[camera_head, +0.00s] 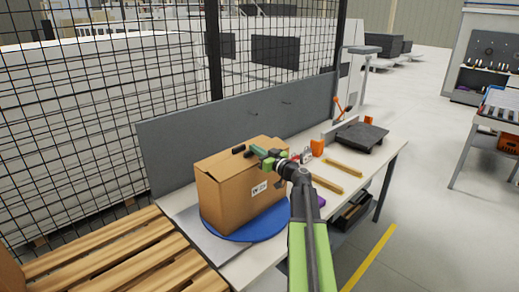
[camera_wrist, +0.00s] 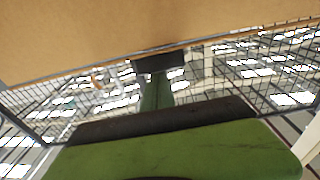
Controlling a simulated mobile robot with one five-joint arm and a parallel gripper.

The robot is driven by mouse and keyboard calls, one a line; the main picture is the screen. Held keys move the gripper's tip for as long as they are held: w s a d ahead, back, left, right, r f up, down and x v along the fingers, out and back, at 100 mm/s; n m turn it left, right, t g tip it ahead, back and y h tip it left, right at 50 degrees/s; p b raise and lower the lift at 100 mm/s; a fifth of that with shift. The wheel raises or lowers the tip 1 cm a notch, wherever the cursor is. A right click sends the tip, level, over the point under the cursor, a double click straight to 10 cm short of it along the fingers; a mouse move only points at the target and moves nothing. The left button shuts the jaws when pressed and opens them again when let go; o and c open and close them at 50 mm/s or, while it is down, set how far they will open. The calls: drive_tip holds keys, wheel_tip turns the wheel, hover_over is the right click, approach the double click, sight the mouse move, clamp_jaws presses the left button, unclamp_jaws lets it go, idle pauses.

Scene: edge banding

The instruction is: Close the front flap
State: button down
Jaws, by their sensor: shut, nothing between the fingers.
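A brown cardboard box (camera_head: 225,205) with a white label stands on a blue round turntable (camera_head: 240,234) on the workbench. Its top looks mostly flat and covered; I cannot tell the front flap apart from the other flaps. My green gripper (camera_head: 245,151) with dark tips is at the top of the box, over its far part, and hides some of it. In the wrist view my gripper (camera_wrist: 158,66) is shut and empty, and a cardboard panel (camera_wrist: 130,30) fills the upper part close by. I cannot tell whether they touch.
The workbench (camera_head: 375,160) also holds yellow bars (camera_head: 327,184), orange-handled tools (camera_head: 318,147) and a dark plate (camera_head: 361,136). A grey panel (camera_head: 165,150) and mesh fence stand behind. A wooden pallet (camera_head: 110,255) is at left. Open floor lies at right.

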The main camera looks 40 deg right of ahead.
drive_tip(key=shift+w+a+f, duration=0.15)
drive_tip(key=shift+w+a, duration=0.2)
drive_tip(key=shift+w+a+f, duration=0.1)
drive_tip(key=shift+w, duration=0.05)
idle(0.6)
